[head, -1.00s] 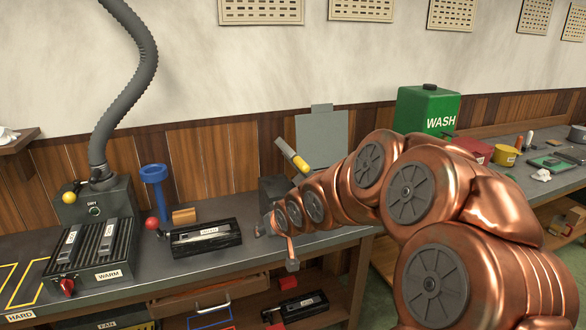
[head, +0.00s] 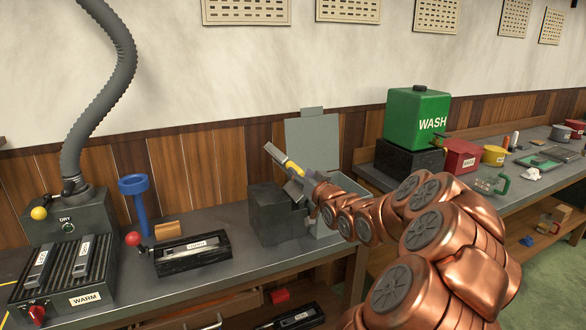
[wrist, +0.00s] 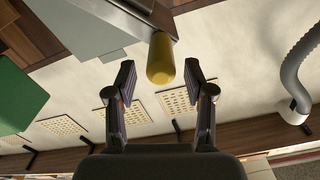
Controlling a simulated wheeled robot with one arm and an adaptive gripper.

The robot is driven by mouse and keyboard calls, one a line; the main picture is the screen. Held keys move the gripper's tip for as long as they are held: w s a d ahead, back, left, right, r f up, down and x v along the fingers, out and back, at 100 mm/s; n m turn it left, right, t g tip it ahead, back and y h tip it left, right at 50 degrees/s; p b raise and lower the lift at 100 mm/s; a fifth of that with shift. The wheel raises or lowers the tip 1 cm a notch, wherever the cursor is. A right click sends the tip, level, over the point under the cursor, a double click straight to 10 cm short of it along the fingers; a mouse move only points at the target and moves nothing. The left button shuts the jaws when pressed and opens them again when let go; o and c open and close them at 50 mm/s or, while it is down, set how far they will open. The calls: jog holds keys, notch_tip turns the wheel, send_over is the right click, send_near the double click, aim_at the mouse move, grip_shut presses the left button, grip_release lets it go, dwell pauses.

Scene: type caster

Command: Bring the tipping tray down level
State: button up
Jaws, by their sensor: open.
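A tilted grey arm with a yellow grip (head: 292,166) rises to the upper left above a dark grey block (head: 275,215) on the bench. A light grey plate (head: 313,142) with a tab on top stands upright behind it. I cannot tell for sure which of these is the tray. My gripper (head: 302,180) is beside the yellow grip. In the wrist view my gripper (wrist: 160,66) is open, and the rounded end of the yellow grip (wrist: 161,58) is between the fingertips, with a gap on each side. My gripper partly hides the block's top in the head view.
On the left are a ribbed warm plate (head: 65,270), a blue funnel stand (head: 135,200), a red ball knob (head: 133,239) and a black labelled tray (head: 192,254). A green WASH can (head: 416,120) stands behind my arm. Bare bench shows in front of the block.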

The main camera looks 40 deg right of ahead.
jog(key=shift+p+x, duration=0.55)
jog(key=shift+x, duration=2.05)
jog(key=shift+a, duration=0.1)
grip_shut()
